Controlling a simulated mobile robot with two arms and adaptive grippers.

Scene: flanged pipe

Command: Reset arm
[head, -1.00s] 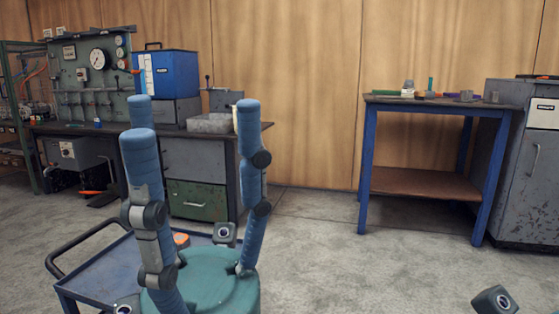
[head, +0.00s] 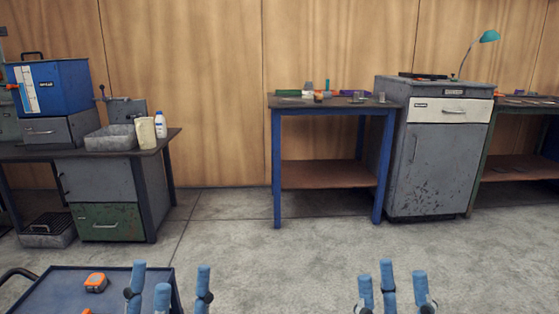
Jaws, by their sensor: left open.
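My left gripper (head: 168,282) is at the bottom edge, left of the middle, with its blue fingers pointing up and spread apart. It is open, with nothing seen between the fingers. My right gripper (head: 391,286) is at the bottom edge, right of the middle. Its blue fingers also point up and stand apart, and it looks open and empty. The palms of both grippers are below the picture. I cannot make out a flanged pipe.
A blue cart (head: 60,287) with an orange tape measure (head: 96,283) stands at the bottom left, beside my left gripper. A workbench (head: 165,146) is behind it. A blue-legged table (head: 277,170) and a grey cabinet (head: 430,165) stand further back. The middle floor is clear.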

